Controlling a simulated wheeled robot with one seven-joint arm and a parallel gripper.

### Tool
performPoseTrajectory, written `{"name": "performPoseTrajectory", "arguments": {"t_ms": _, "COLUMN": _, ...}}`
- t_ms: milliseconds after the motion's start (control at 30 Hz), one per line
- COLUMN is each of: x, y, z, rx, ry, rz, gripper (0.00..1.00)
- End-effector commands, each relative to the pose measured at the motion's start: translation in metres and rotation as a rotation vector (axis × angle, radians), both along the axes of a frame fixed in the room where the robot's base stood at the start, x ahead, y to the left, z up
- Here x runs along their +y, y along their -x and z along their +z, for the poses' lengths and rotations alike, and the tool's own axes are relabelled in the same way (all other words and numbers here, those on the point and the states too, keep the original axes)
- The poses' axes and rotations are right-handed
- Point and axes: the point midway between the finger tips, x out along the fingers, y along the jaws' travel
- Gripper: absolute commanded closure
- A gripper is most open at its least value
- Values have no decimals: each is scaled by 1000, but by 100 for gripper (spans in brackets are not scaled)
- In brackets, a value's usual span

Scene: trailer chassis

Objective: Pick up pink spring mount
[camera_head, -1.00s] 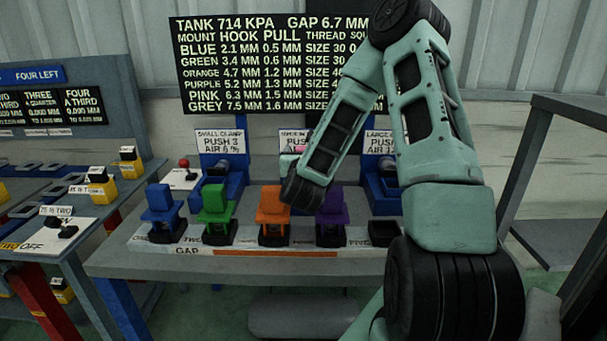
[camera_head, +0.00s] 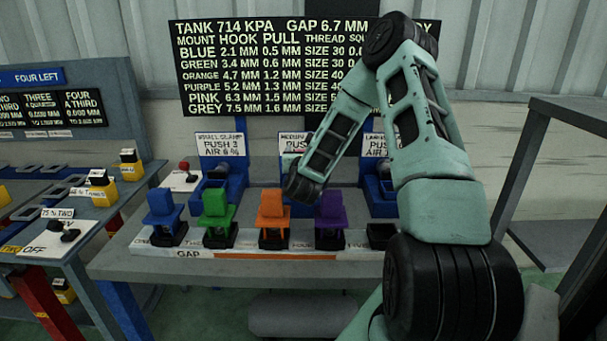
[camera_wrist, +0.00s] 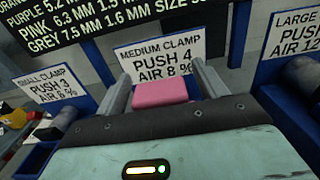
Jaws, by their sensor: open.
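The pink spring mount (camera_wrist: 160,92) shows in the wrist view as a pink block in front of the medium clamp sign. My gripper (camera_wrist: 163,88) is open, with one grey finger on each side of the pink block. A small gap shows on the left side; whether the right finger touches it I cannot tell. The lower part of the mount is hidden behind my gripper's body.
Blue (camera_head: 163,216), green (camera_head: 218,216), orange (camera_head: 272,217) and purple (camera_head: 331,219) mounts stand along the bench front (camera_head: 215,268). An empty black holder (camera_head: 381,236) is right of them. Small (camera_head: 220,170) and large (camera_head: 378,185) blue clamp stations flank the medium one.

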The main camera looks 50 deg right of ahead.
Motion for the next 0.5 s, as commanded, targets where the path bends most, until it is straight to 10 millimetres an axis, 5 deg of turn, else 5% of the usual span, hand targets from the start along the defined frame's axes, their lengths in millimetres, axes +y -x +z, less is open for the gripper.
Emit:
{"name": "performPoseTrajectory", "arguments": {"t_ms": 33, "x": 0, "y": 0, "z": 0, "rx": 0, "ry": 0, "rz": 0, "gripper": 29}}
{"name": "performPoseTrajectory", "arguments": {"t_ms": 300, "x": 0, "y": 0, "z": 0, "rx": 0, "ry": 0, "rz": 0, "gripper": 100}}
{"name": "performPoseTrajectory", "arguments": {"t_ms": 500, "x": 0, "y": 0, "z": 1, "rx": -3, "ry": 2, "rz": 0, "gripper": 100}}
